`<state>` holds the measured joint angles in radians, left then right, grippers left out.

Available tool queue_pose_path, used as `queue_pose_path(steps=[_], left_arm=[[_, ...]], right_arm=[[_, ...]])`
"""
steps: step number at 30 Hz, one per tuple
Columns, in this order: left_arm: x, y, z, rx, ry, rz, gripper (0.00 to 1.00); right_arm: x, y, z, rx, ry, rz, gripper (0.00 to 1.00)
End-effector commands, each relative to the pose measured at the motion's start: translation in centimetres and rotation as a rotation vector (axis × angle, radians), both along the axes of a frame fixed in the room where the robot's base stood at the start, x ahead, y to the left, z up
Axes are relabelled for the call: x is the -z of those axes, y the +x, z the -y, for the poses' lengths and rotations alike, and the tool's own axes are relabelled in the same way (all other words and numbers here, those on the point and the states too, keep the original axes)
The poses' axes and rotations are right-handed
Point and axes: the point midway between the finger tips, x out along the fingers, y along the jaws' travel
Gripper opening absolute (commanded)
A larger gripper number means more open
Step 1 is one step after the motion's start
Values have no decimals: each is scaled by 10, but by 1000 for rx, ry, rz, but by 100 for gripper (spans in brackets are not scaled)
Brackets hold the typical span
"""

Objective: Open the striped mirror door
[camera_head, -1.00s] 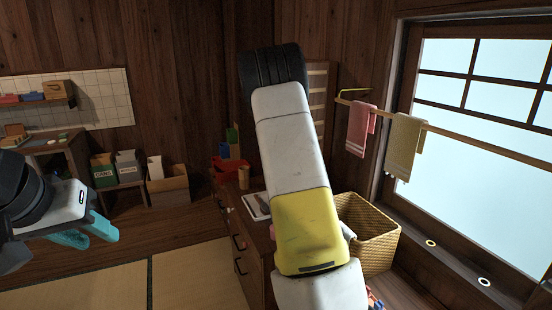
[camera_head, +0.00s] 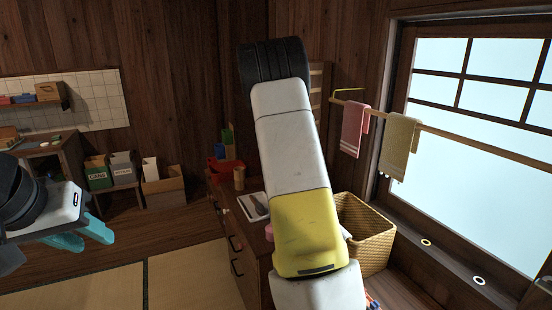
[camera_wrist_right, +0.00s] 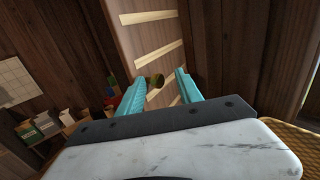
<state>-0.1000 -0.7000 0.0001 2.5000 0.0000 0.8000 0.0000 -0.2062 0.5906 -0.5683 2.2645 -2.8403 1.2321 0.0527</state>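The striped mirror door (camera_wrist_right: 143,42) is a brown panel with pale slanted bars, ahead of my right gripper in the right wrist view. In the head view only a strip of it (camera_head: 316,88) shows beside my raised right arm, which covers the rest. A round, dull brass knob (camera_wrist_right: 157,79) sits on the door. My right gripper (camera_wrist_right: 161,75) has its teal fingers spread, with the knob between their tips in the picture; contact cannot be told. The head view hides this gripper behind my arm. My left gripper (camera_head: 84,238) is open and empty at the far left.
A wooden cabinet (camera_head: 232,262) with a tray (camera_head: 252,207) and cup on top stands below my right arm. A woven basket (camera_head: 372,237) is to its right. A towel rail (camera_head: 460,137) crosses the window. Boxes (camera_head: 163,186) line the back wall. Tatami at left is clear.

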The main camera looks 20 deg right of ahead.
Motion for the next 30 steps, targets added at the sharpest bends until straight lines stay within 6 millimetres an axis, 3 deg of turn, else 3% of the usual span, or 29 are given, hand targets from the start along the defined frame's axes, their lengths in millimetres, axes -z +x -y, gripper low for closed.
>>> queue_pose_path(steps=[6, 13, 25, 30], left_arm=[[0, 0, 0, 0, 0, 0, 36], [0, 0, 0, 0, 0, 0, 36], [0, 0, 0, 0, 0, 0, 36], [0, 0, 0, 0, 0, 0, 36]], right_arm=[[2, -27, -26, -16, 4, -5, 43], [3, -38, -34, -19, 3, -7, 43], [3, -38, -33, -17, 6, -7, 43], [-19, -59, -8, 122, 88, 56, 43]])
